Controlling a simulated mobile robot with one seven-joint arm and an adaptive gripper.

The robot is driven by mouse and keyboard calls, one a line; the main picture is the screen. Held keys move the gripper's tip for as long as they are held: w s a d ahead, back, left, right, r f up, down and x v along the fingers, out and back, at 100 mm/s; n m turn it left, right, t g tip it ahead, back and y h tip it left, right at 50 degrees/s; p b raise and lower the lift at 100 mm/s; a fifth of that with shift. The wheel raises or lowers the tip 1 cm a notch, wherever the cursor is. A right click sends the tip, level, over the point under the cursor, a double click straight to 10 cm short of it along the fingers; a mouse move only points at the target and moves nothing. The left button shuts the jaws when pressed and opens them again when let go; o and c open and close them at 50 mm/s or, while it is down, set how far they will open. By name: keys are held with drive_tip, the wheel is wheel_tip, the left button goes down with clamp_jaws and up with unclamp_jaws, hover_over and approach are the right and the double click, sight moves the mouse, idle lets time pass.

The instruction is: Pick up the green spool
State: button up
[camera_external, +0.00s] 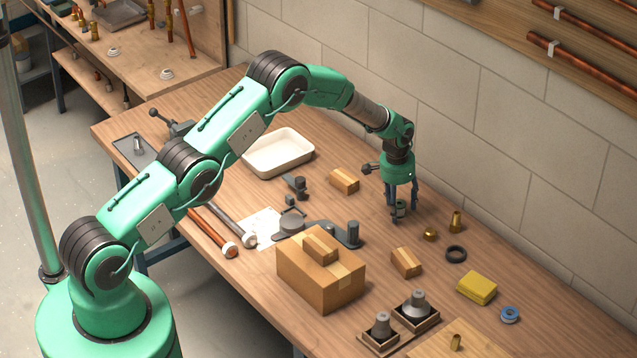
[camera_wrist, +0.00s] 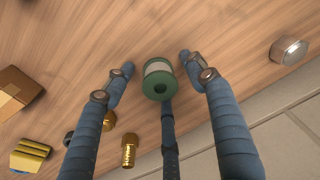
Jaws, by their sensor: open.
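The green spool (camera_external: 401,207) stands on the wooden workbench, partly hidden by my gripper's fingers. My gripper (camera_external: 404,213) points down over the spool, fingers low near the bench top. In the wrist view its blue-grey fingers are spread, one on each side of the spool with gaps. A third finger comes from below, its tip close to the green flange; I cannot tell whether it touches.
Brass fittings (camera_external: 456,221), a black ring (camera_external: 456,254) and a small carton (camera_external: 405,262) lie to the right and front. Another small carton (camera_external: 344,180) is at the left. The block wall (camera_external: 500,150) rises behind.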

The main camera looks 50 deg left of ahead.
sight(399, 203)
drive_tip(key=shift+c, duration=0.5)
drive_tip(key=c, duration=0.9)
drive_tip(key=shift+c, duration=0.2)
drive_tip(key=shift+r, duration=0.1)
drive_tip(key=shift+r, duration=4.95)
